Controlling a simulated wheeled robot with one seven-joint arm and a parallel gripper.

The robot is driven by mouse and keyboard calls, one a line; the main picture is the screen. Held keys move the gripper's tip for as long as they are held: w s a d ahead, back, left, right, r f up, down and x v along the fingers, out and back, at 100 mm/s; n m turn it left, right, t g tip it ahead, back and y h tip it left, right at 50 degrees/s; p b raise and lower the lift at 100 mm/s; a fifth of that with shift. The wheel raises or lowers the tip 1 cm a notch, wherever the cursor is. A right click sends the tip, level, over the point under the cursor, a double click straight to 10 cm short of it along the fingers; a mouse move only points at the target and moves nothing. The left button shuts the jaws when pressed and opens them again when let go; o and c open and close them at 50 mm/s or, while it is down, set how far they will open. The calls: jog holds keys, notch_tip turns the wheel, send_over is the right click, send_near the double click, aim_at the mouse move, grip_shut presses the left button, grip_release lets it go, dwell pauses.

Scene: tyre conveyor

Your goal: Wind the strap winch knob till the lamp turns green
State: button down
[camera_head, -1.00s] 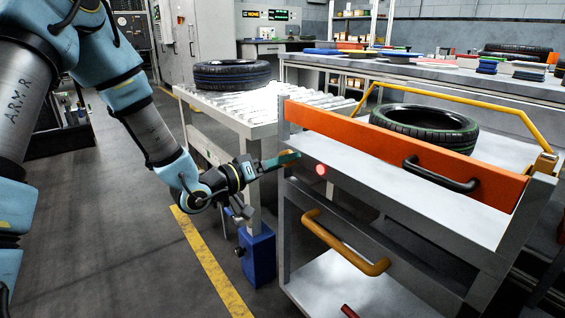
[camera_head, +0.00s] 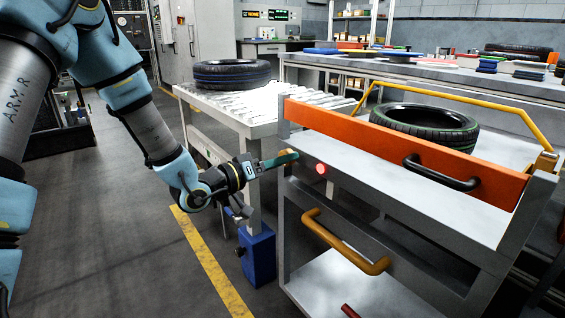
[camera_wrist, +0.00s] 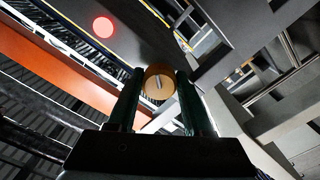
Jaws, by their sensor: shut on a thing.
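The strap winch knob (camera_wrist: 158,84) is a round yellow-orange piece with a pale mark on its face. In the wrist view it sits between the two dark green fingers of my gripper (camera_wrist: 160,92). My gripper is shut on it. In the head view my gripper (camera_head: 288,158) is at the left end of the cart, just left of the lamp, and the fingers hide most of the knob. The lamp (camera_head: 321,169) glows red on the cart's front; it also shows red in the wrist view (camera_wrist: 103,27).
The cart carries an orange board (camera_head: 400,150) with a black handle (camera_head: 440,175), a yellow strap bar (camera_head: 455,97) and a tyre (camera_head: 425,122). A yellow handle (camera_head: 345,243) juts from its lower front. A roller conveyor (camera_head: 265,103) with another tyre (camera_head: 230,73) stands behind left.

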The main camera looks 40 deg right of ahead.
jog(key=shift+w+f+m+b, duration=0.1)
jog(key=shift+m+b, duration=2.05)
jog(key=shift+m, duration=0.8)
jog(key=shift+w+m+b, duration=0.1)
jog(key=shift+m+b, duration=2)
jog(key=shift+m, duration=0.85)
jog(key=shift+c, duration=1.5)
grip_release()
jog(key=a+p, duration=0.1)
jog(key=a, duration=0.9)
jog(key=shift+w+a, duration=0.3)
jog(key=shift+a, duration=0.1)
